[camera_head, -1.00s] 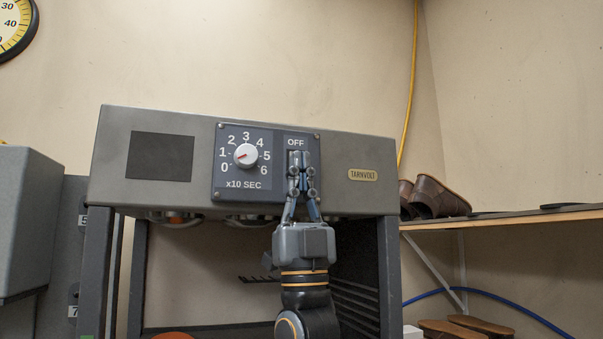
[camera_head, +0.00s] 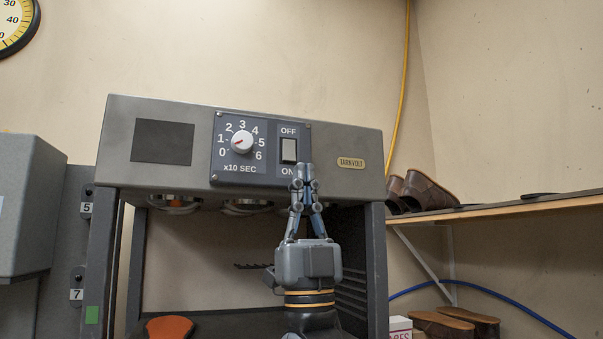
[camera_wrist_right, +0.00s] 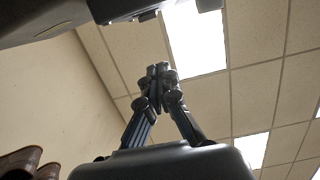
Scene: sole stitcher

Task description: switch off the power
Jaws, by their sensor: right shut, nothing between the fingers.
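The power switch (camera_head: 288,150) is a pale rocker in a dark frame on the machine's control panel (camera_head: 262,170). OFF is printed above it and ON below it. I cannot tell for sure which end of the rocker is pressed in. My right gripper (camera_head: 303,172) is shut and empty, pointing up, with its fingertips just below and right of the switch, near the ON label, which they partly cover. In the right wrist view the closed fingertips (camera_wrist_right: 160,72) show against the ceiling, with nothing between them. My left gripper is not in view.
A timer dial (camera_head: 242,141) sits left of the switch. The grey machine housing (camera_head: 345,140) overhangs an open bay holding an orange-brown piece (camera_head: 169,328). A wooden shelf (camera_head: 520,208) with brown shoes (camera_head: 425,192) is at the right. A grey cabinet (camera_head: 28,205) stands left.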

